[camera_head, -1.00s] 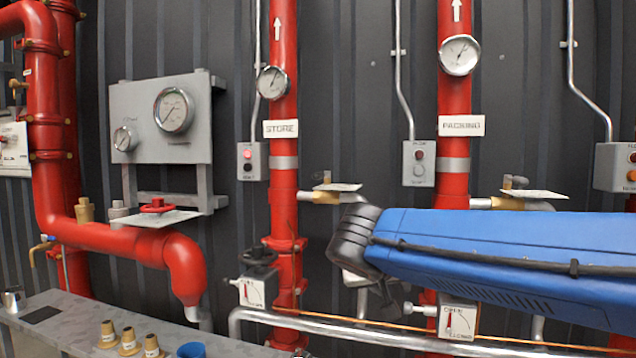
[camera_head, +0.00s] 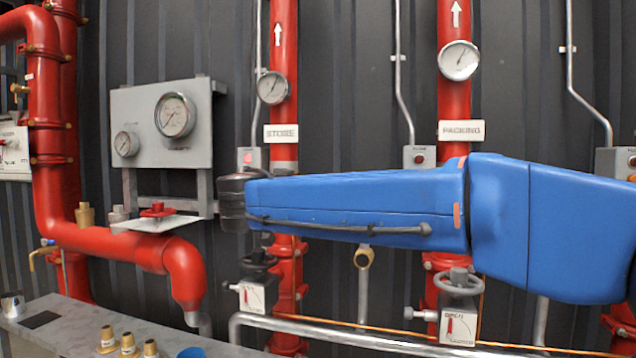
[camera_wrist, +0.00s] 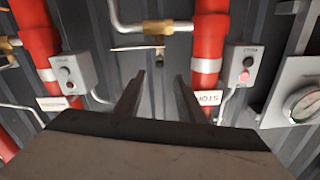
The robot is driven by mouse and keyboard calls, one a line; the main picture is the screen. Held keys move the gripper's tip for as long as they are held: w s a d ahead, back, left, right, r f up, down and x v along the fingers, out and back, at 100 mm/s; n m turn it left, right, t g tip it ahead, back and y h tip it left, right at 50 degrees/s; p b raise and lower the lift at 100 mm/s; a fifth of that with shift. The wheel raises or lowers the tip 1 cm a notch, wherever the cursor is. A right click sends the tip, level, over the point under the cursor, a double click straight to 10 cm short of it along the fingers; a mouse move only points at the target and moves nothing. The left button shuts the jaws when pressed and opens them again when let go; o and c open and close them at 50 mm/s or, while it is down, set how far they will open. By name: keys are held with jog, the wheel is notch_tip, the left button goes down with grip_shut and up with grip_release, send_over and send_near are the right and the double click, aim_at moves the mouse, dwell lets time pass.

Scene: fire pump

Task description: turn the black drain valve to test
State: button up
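In the wrist view, which is upside down, a brass valve (camera_wrist: 158,27) with a small dark handle (camera_wrist: 159,50) and a pale plate (camera_wrist: 137,48) sits beside the red STORE pipe (camera_wrist: 209,42). My blue arm hides this spot in the head view. My gripper (camera_wrist: 160,74) points towards the valve with its two fingers apart and nothing between them; it is not touching the valve. A black handwheel (camera_head: 258,262) over an indicator plate (camera_head: 252,296) is on the STORE pipe's lower part. No drain or test lettering is readable, so I cannot tell which valve is named.
A grey handwheel (camera_head: 459,281) and its OPEN plate (camera_head: 458,327) are at the lower right. A silver pipe (camera_head: 330,332) runs along the bottom. A gauge panel (camera_head: 148,147) and red valve (camera_head: 158,209) are at the left. Control boxes (camera_wrist: 72,72) (camera_wrist: 242,66) flank the gripper.

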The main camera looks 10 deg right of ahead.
jog(key=x, duration=1.3)
jog(key=shift+w+d, duration=0.25)
jog(key=shift+w, duration=0.05)
grip_shut()
